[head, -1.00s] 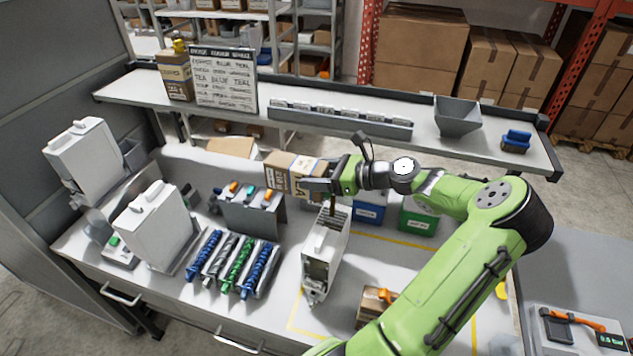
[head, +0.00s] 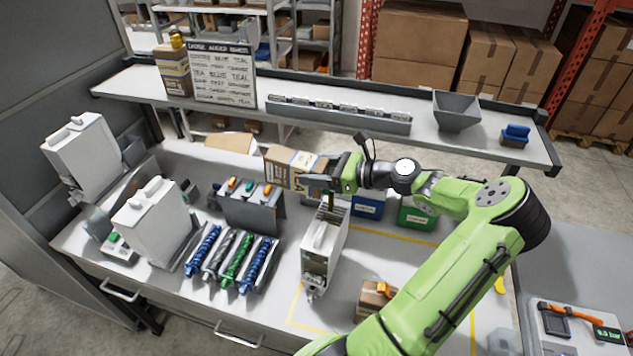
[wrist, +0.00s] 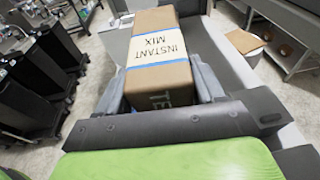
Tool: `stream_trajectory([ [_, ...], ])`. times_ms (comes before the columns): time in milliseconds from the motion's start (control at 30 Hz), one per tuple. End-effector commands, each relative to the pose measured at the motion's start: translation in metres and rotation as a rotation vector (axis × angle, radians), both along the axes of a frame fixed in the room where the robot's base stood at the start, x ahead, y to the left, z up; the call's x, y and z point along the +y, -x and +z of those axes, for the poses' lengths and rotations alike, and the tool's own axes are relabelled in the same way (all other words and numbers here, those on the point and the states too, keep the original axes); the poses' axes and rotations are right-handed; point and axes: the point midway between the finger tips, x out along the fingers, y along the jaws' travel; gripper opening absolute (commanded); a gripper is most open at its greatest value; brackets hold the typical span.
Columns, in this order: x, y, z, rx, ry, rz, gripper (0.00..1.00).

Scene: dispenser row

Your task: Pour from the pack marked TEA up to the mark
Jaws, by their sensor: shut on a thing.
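My gripper (head: 335,184) is shut on a brown carton pack (head: 283,167), held tilted on its side above a white dispenser. In the wrist view the pack (wrist: 161,62) has a white label reading INSTANT MIX, a blue band and the letters TE, the rest hidden by my gripper (wrist: 165,100). The white dispenser (head: 318,262) stands on the bench with its top open below the pack. A short brown streak (head: 331,200) shows between the pack and the dispenser's open top. The fill level and any mark inside are too small to read.
Two white dispensers (head: 150,222) stand at the left. Several blue, grey and green augers (head: 236,262) lie in a rack beside the held-over dispenser. Blue (head: 368,205) and green (head: 416,216) bins stand behind. A shelf (head: 350,125) with a sign (head: 222,75) runs above.

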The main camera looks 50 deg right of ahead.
Motion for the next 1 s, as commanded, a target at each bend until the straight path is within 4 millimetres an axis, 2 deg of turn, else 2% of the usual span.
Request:
stream_trajectory([
  [1000,-0.0014,0.0039,-0.0015,-0.068,-0.022,-0.001,0.19],
])
